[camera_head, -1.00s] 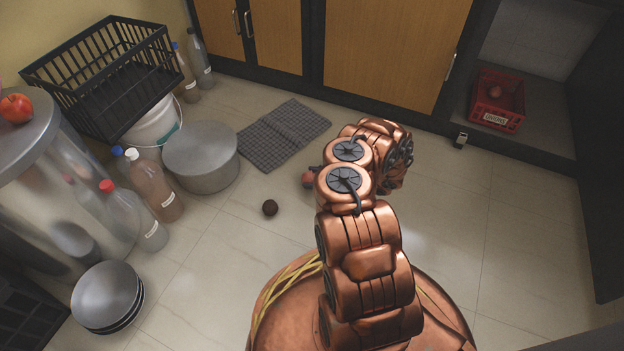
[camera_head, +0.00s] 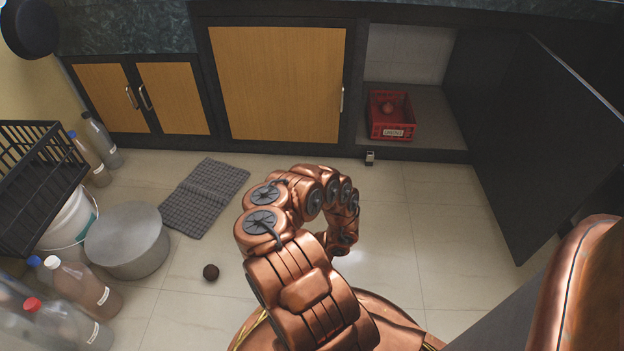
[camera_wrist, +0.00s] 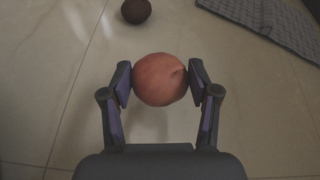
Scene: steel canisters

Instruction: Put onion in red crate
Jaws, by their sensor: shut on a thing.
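An orange-red round onion (camera_wrist: 159,80) is held between the two fingers of my gripper (camera_wrist: 166,82) in the wrist view, with the tiled floor below it. In the head view my arm hides the gripper and this onion. The red crate (camera_head: 391,116) stands inside the open lower cupboard at the back right. It has a white label on its front, and a reddish round thing (camera_head: 388,107) lies in it.
A dark brown ball (camera_head: 210,272) and a grey checked mat (camera_head: 203,196) lie on the floor left of my arm. A metal pot (camera_head: 128,242) and several bottles stand farther left. The open cupboard door (camera_head: 540,140) juts out at right. A small object (camera_head: 370,158) sits before the cupboard.

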